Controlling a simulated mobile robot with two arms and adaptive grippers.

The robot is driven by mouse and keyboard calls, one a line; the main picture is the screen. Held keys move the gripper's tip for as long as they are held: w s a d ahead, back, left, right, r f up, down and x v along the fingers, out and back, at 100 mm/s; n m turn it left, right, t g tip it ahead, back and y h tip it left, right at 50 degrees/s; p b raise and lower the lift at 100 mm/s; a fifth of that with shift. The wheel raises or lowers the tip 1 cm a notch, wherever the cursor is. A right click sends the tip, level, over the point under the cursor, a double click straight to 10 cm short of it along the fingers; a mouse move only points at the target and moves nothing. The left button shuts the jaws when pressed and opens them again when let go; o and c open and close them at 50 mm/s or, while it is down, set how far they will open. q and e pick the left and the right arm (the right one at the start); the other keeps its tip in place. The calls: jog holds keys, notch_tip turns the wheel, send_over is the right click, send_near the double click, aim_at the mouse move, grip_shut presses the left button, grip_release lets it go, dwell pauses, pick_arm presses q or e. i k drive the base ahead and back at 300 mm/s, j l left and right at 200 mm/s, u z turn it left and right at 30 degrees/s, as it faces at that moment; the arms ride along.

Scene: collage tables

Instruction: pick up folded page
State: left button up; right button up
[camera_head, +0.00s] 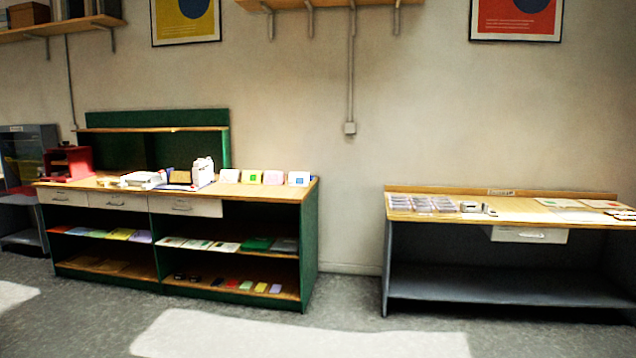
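I cannot tell for certain which item is the folded page. Flat pale sheets lie on the right table, including a white sheet (558,202) and another sheet (600,204). These are too small to show any fold. Neither of my grippers is in view.
The green workbench (309,245) has drawers and shelves with coloured papers. The grey right table (386,265) carries rows of small items (421,203) and has one drawer (530,235). Open grey floor (345,300) lies in front and between them.

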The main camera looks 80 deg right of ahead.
aim_at(232, 176)
jog(key=z, duration=2.35)
